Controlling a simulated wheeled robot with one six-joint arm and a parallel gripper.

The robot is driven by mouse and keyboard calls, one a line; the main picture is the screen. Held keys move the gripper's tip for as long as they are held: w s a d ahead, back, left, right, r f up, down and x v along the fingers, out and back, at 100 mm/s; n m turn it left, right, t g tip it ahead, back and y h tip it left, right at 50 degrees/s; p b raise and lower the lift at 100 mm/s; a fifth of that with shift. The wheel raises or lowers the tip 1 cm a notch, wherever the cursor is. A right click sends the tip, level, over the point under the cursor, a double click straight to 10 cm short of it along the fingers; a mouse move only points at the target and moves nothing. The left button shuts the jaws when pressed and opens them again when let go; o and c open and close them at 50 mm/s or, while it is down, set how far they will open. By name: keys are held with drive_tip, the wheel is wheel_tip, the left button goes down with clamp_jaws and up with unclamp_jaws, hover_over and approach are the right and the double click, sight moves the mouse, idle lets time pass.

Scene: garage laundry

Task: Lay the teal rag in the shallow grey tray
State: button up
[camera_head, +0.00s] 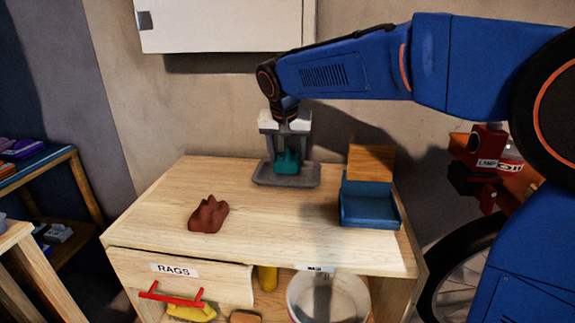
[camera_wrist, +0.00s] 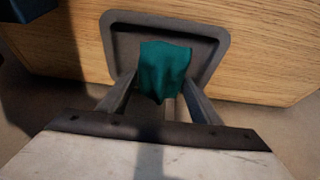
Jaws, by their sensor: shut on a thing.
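The teal rag (camera_head: 288,162) is crumpled and held between the fingers of my gripper (camera_head: 287,160) at the back of the wooden cabinet top. The shallow grey tray (camera_head: 272,182) lies flat on that top, directly below or around the rag. In the wrist view the teal rag (camera_wrist: 165,68) shows over the tray (camera_wrist: 125,37), inside its rim as seen from above. My gripper (camera_wrist: 158,92) is shut on the rag and points down. I cannot tell whether the rag's underside touches the tray floor.
A dark red rag (camera_head: 208,214) lies at the left of the cabinet top (camera_head: 270,237). A blue bin with a wooden back (camera_head: 370,205) stands at the right. A white wall cabinet (camera_head: 222,25) hangs above. A drawer labelled RAGS (camera_head: 175,268) and a white bucket (camera_head: 328,298) are below. The top's middle is clear.

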drive_tip(key=shift+f, duration=1.65)
drive_tip(key=o, duration=1.2)
drive_tip(key=shift+f, duration=0.1)
drive_tip(key=shift+c, duration=0.2)
drive_tip(key=v, duration=1.2)
